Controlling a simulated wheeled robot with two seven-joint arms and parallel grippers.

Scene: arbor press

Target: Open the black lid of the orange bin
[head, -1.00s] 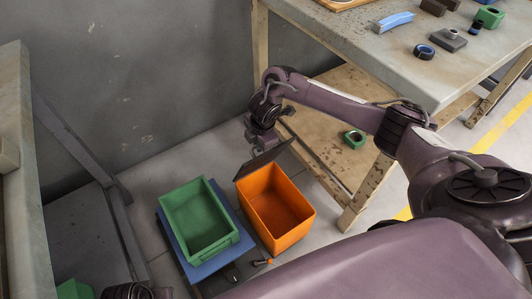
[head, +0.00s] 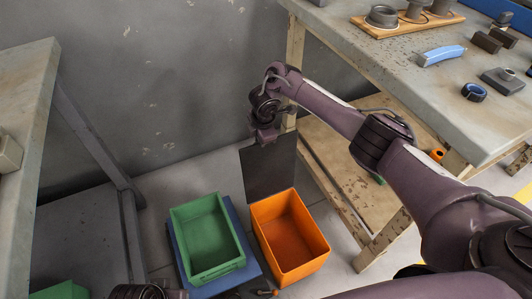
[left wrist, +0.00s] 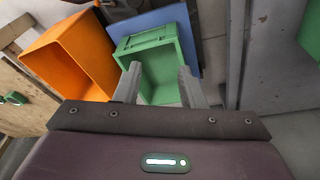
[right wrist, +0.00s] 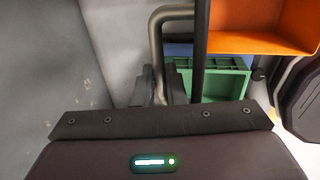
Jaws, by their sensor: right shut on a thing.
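The orange bin (head: 322,243) stands on the floor with its inside in view. Its black lid (head: 268,168) stands up from the bin's rear edge, its broad face showing. My right gripper (head: 264,136) is at the lid's top edge. In the right wrist view its fingers (right wrist: 162,92) are shut on a grey bent handle (right wrist: 156,30) beside the lid, which shows as a dark edge-on strip (right wrist: 201,50). My left gripper (left wrist: 160,88) is open and empty, with a green bin beyond its fingers; in the head view only part of the left arm shows at the bottom edge.
The green bin (head: 183,217) sits on a blue slab (head: 252,262), close left of the orange bin. A workbench (head: 440,120) with a lower wooden shelf (head: 340,165) stands on the right. A grey wall (head: 150,90) rises behind. Another bench (head: 30,120) is at left.

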